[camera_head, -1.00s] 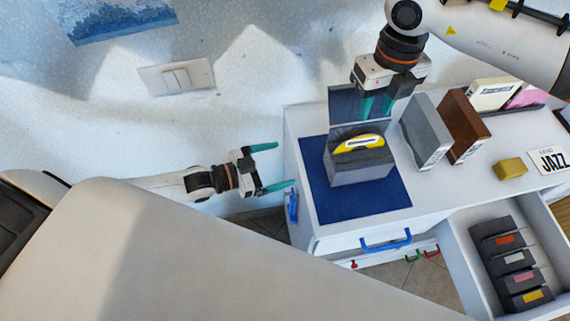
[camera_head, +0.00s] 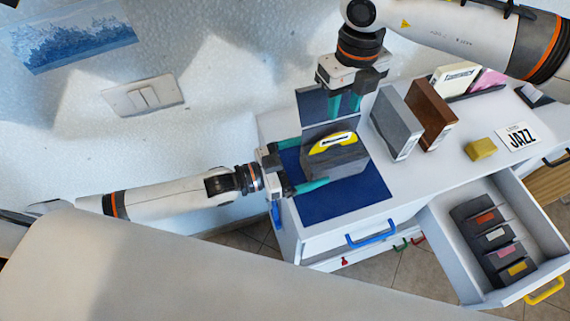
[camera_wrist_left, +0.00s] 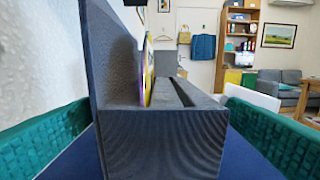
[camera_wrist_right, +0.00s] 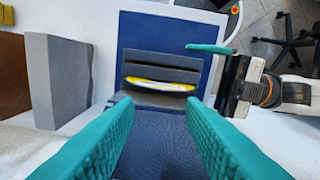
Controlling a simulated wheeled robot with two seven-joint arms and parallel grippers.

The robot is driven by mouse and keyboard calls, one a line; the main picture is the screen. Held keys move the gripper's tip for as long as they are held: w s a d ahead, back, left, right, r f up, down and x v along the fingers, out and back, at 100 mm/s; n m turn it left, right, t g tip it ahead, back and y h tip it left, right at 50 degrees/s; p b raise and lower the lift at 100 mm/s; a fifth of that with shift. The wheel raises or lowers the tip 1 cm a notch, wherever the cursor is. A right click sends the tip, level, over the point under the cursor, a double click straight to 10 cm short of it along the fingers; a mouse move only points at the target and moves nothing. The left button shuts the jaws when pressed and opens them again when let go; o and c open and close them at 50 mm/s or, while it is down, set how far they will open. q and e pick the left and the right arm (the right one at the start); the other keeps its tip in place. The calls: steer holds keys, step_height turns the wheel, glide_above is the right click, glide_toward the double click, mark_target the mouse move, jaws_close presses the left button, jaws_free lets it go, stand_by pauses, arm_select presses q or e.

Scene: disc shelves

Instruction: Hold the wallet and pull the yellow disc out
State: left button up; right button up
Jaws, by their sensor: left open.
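The wallet (camera_head: 340,166) is a dark grey slotted block with a tall flap (camera_head: 312,104) at its back, standing on a blue mat (camera_head: 365,198). The yellow disc (camera_head: 332,142) stands in a slot, its upper edge showing above the block; its lower part is hidden. My left gripper (camera_head: 314,163) is open at the wallet's left end. In the left wrist view the wallet's end (camera_wrist_left: 165,140) lies between the spread fingers, with gaps beside them. My right gripper (camera_head: 344,110) is open and empty above the back of the wallet, pointing down. In the right wrist view the disc (camera_wrist_right: 160,85) lies beyond its fingers.
A grey box (camera_head: 393,128) and a brown box (camera_head: 431,112) stand close right of my right gripper. A yellow block (camera_head: 481,149) and a JAZZ card (camera_head: 518,137) lie farther right. An open drawer (camera_head: 450,258) holds a dark rack (camera_head: 480,232). The wall is close behind.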

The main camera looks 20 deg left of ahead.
mark_target(335, 152)
arm_select(q)
steer(key=shift+x, duration=1.05)
steer(key=c, duration=1.1)
